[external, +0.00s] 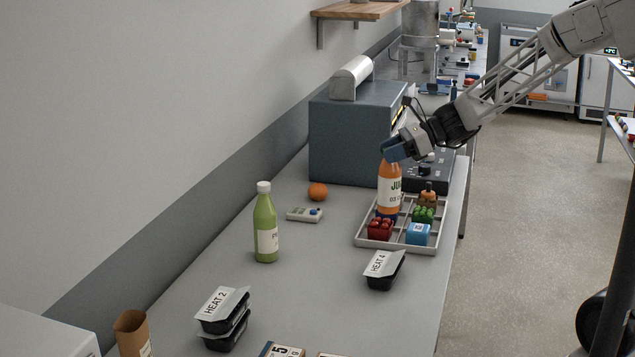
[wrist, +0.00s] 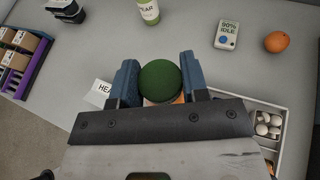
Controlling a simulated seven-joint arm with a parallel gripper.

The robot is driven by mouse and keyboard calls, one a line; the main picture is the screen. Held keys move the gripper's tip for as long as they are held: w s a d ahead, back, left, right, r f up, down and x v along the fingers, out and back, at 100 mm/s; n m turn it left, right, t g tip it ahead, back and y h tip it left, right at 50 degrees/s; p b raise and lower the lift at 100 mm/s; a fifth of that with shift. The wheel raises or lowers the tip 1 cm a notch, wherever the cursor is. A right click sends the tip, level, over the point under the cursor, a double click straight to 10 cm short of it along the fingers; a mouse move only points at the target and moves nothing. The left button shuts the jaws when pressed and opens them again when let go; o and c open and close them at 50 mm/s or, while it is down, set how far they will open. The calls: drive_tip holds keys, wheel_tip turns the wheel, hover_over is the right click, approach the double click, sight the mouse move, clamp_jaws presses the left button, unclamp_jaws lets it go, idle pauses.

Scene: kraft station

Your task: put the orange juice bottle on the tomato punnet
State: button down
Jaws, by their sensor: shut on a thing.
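My gripper (external: 391,156) is shut on the neck of the orange juice bottle (external: 389,187), just below its cap. The bottle hangs upright over the grey compartment tray (external: 361,241). The tomato punnet (external: 379,230), with red tops, sits in the tray's front left compartment; the bottle's base shows just above and behind it. I cannot tell whether they touch. In the wrist view the bottle's dark green cap (wrist: 160,80) sits between my blue fingers (wrist: 160,74). The punnet is hidden there.
A blue box (external: 418,234) and a green punnet (external: 423,215) share the tray. A green bottle (external: 265,228), an orange (external: 318,191) and a small display device (external: 304,214) stand left. A black meal tray (external: 383,270) lies in front. A large grey machine (external: 352,138) stands behind.

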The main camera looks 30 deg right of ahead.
sight(384, 162)
drive_tip(key=shift+w+a+f, duration=0.1)
drive_tip(key=shift+w+a, duration=0.1)
drive_tip(key=shift+w, duration=0.35)
drive_tip(key=shift+w+a, duration=0.15)
drive_tip(key=shift+w, duration=0.4)
drive_tip(key=shift+f, duration=1.85)
drive_tip(key=c, duration=0.6)
unclamp_jaws()
drive_tip(key=shift+v, duration=6.05)
drive_tip(key=shift+s, duration=0.15)
